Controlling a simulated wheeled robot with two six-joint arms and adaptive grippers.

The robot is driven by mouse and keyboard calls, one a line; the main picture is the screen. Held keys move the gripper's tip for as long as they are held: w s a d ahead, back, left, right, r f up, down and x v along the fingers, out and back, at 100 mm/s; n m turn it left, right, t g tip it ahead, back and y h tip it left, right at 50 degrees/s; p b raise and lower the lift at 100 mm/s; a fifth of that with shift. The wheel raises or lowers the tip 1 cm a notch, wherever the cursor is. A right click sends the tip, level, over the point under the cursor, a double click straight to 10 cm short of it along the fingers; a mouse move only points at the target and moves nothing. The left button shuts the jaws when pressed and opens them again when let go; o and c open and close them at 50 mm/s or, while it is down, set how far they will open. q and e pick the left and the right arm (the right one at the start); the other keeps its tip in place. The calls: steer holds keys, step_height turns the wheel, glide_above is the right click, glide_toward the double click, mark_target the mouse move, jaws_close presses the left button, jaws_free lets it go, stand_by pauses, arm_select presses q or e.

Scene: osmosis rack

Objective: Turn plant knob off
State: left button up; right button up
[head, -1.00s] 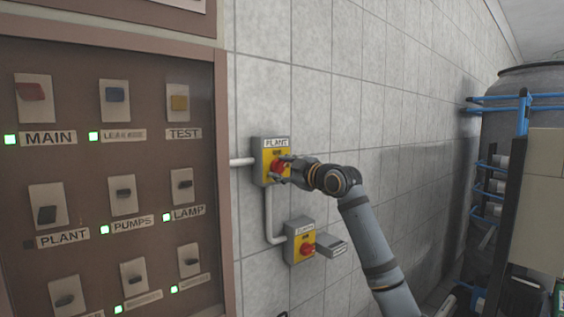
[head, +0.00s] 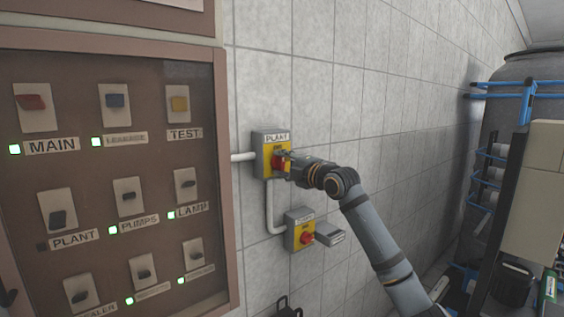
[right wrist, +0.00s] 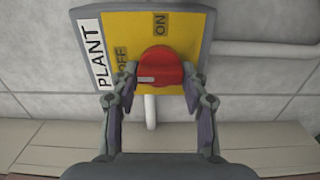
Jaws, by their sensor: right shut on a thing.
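The plant switch box (head: 257,140) is grey with a yellow face and a PLANT label, mounted on the tiled wall. Its red knob (right wrist: 160,66) sits at the middle of the face in the right wrist view. OFF and ON are printed beside the knob. The knob's white mark lies on its left side, towards the OFF side. My right gripper (right wrist: 158,82) is shut on the red knob, one finger on each side. In the head view the right gripper (head: 284,162) partly covers the knob. My left gripper is not in view.
A second yellow-faced box (head: 296,241) with a red knob is below, its grey cover (head: 330,234) swung out. A brown cabinet (head: 150,160) with several labelled switches fills the left. Blue pipes and a dark tank (head: 510,110) stand at the right.

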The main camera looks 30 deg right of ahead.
steer(key=shift+f, duration=0.1)
stand_by(0.4)
steer(key=o, duration=1.1)
steer(key=shift+o, duration=0.2)
